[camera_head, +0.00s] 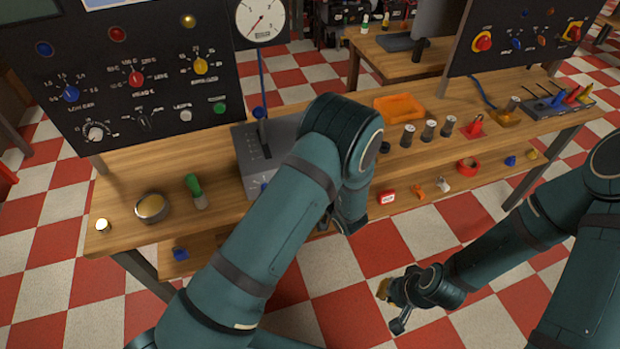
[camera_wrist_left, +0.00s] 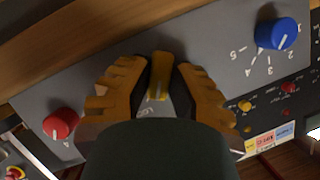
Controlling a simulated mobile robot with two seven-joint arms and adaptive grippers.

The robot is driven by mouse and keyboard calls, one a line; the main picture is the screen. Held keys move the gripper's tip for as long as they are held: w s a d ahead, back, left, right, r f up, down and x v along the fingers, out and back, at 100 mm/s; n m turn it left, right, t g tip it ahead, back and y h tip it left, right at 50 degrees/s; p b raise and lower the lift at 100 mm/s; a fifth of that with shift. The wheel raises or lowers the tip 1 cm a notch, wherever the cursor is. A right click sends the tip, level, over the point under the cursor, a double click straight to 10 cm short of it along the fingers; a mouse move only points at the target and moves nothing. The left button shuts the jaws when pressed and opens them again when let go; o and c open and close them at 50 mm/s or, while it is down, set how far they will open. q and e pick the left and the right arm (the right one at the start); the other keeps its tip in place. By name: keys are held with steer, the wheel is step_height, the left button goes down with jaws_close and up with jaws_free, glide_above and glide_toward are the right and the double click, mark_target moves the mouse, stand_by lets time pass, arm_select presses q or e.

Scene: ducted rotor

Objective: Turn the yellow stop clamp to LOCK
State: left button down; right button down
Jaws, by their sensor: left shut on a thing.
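The yellow stop clamp (camera_wrist_left: 159,75) shows in the left wrist view as a narrow yellow lever on a grey panel (camera_wrist_left: 110,62). The ridged orange fingers of my left gripper (camera_wrist_left: 160,88) stand on both sides of it, shut on it. Lettering below the clamp is partly covered and too blurred to read, so its setting cannot be told. In the head view my left arm hides this gripper and the clamp. My right gripper (camera_head: 391,303) hangs over the floor, away from the bench; its finger opening is too small to judge.
A blue knob (camera_wrist_left: 277,33) with a number scale and a red knob (camera_wrist_left: 61,124) flank the clamp. On the wooden bench are a grey console (camera_head: 243,160), a green-handled tool (camera_head: 194,187), a round tin (camera_head: 151,207) and an orange tray (camera_head: 400,107). Floor around my right gripper is clear.

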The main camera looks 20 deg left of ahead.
arm_select(q)
steer(key=shift+w+m+y+p, duration=0.1)
steer(key=shift+m+y+p, duration=0.25)
steer(key=shift+m+y, duration=0.4)
steer(key=shift+m, duration=0.35)
steer(key=c, duration=1.1)
jaws_free()
steer(key=shift+a, duration=0.1)
steer(key=shift+c, duration=0.2)
steer(key=v, duration=1.2)
steer(key=shift+r, duration=0.2)
steer(key=shift+w, duration=0.1)
